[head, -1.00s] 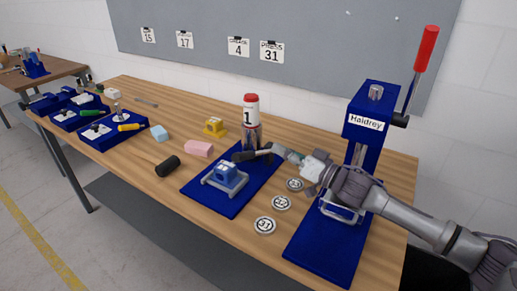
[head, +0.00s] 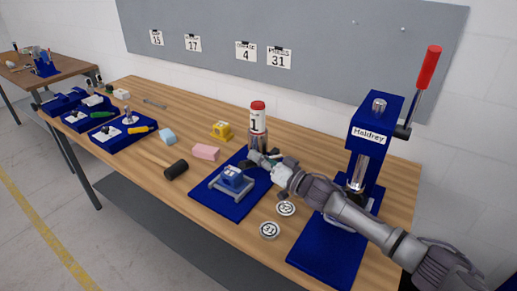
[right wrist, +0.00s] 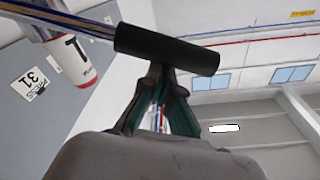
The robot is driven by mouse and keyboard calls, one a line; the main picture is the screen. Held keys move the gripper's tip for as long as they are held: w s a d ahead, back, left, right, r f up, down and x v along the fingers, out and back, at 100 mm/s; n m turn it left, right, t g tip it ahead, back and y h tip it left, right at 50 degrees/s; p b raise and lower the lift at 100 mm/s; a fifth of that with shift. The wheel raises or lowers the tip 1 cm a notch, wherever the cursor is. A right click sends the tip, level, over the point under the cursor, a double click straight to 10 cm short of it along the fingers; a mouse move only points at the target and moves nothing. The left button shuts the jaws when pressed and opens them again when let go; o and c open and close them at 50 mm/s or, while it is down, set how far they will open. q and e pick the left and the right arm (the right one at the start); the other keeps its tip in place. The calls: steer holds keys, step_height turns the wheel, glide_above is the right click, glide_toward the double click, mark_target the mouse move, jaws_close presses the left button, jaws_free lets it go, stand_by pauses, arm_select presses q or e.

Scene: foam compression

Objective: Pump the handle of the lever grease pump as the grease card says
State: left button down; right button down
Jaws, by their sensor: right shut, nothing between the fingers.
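The grease card (head: 245,52) on the grey board reads 4. My left gripper is out of view.
A blue vise-like block (head: 232,178) sits on the mat (head: 236,208). Weight discs (head: 269,230) lie near my right forearm. The blue Haldrey press (head: 374,118) with a red-handled lever stands at right.

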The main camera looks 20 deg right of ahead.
steer(key=shift+f, duration=0.15)
step_height(320, 180, down, 10)
steer(key=s+a+n+b, duration=0.2)
steer(key=n+b, duration=0.2)
steer(key=b, duration=0.2)
steer(key=shift+s+a+r+n+g+y, duration=0.2)
steer(key=shift+a+n+g+y, duration=0.1)
steer(key=shift+a+n+y, duration=0.1)
steer(key=shift+f, duration=0.1)
step_height(320, 180, up, 6)
steer(key=p, duration=0.4)
steer(key=f+b+v, duration=0.1)
steer(key=b+v, duration=0.2)
steer(key=v, duration=0.6)
steer(key=shift+d, duration=0.2)
